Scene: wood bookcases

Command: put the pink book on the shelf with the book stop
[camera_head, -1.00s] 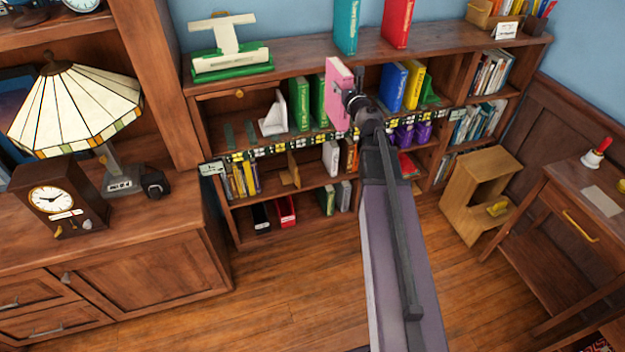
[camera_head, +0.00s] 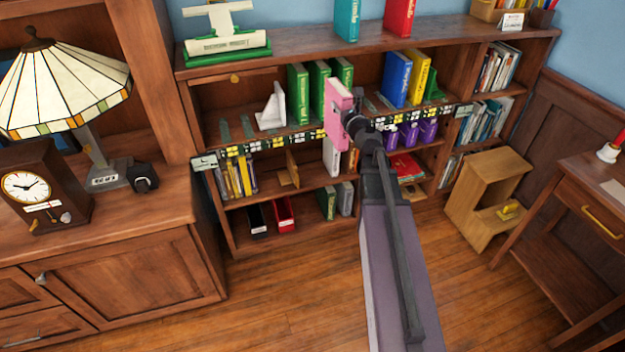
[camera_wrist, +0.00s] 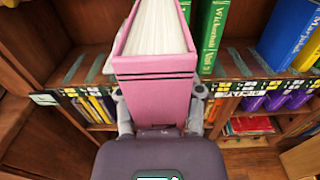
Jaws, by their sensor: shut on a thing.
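The pink book (camera_head: 338,116) is upright in my gripper (camera_head: 350,122), in front of the bookcase's upper shelf row. In the wrist view the pink book (camera_wrist: 156,100) stands between the two fingers (camera_wrist: 160,110), its white page edges facing up. A white sail-shaped book stop (camera_head: 271,108) stands on the upper left shelf (camera_head: 212,132), left of several green books (camera_head: 300,92). A wooden upright piece (camera_head: 291,170) stands on the shelf below, right of yellow books (camera_head: 237,178). A green stop (camera_head: 434,86) is beside the yellow book (camera_head: 418,78) on the upper right.
Blue (camera_head: 396,78) and yellow books stand right of the divider, behind my arm. Tagged strips (camera_head: 270,145) run along the shelf front. A cabinet with a lamp (camera_head: 62,85) and clock (camera_head: 40,187) is at left. A wooden stand (camera_head: 487,195) is on the floor at right.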

